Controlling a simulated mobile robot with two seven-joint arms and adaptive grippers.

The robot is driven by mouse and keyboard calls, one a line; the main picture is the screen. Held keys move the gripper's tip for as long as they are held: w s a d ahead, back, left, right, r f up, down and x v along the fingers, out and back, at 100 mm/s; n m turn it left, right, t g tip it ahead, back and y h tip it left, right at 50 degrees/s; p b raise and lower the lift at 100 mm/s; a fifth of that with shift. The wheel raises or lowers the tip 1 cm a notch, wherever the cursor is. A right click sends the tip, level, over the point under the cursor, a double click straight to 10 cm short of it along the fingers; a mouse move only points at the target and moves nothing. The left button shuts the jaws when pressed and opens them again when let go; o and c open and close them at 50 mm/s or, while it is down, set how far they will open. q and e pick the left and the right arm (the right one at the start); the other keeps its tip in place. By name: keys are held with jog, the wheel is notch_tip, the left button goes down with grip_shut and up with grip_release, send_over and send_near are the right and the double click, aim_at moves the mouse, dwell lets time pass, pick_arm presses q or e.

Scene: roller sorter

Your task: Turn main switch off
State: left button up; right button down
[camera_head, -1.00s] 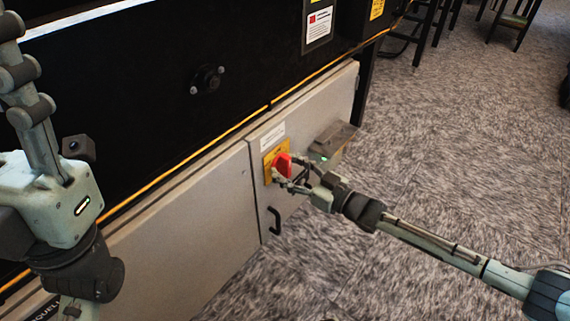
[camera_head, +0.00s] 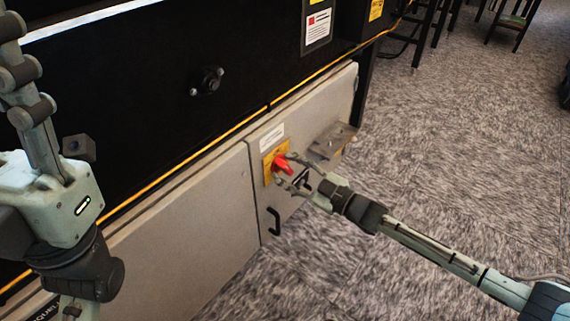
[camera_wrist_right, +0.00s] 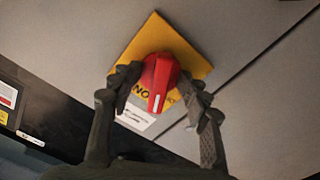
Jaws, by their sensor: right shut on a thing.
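The main switch is a red rotary knob (camera_head: 283,165) on a yellow plate (camera_head: 268,174), mounted on the grey cabinet door. My right gripper (camera_head: 288,174) reaches it from the right, one finger on each side of the knob. In the right wrist view the red knob (camera_wrist_right: 158,82) sits between the fingers of my right gripper (camera_wrist_right: 160,88), in front of the yellow plate (camera_wrist_right: 150,32). The gripper is shut on the knob. The lettering on the plate is partly hidden. My left arm is at the left edge; its fingers are not clearly visible.
The grey cabinet (camera_head: 190,222) has a black handle (camera_head: 274,221) below the switch. A metal box (camera_head: 333,141) juts out to the right of the switch. A black panel (camera_head: 150,110) stands above. The carpeted floor (camera_head: 450,150) to the right is clear; stools stand far back.

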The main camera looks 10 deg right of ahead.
jog(key=n, duration=0.3)
jog(key=shift+w+a+r, duration=0.2)
jog(key=shift+w, duration=0.1)
jog(key=n+b, duration=0.1)
jog(key=n, duration=0.3)
jog(key=n+b, duration=0.2)
jog(key=n, duration=0.3)
jog(key=shift+a, duration=0.1)
jog(key=shift+n, duration=0.9)
jog(key=c, duration=1.3)
grip_release()
jog(key=shift+a, duration=0.1)
jog(key=shift+c, duration=0.2)
jog(key=shift+a+f, duration=0.1)
jog(key=shift+c, duration=0.5)
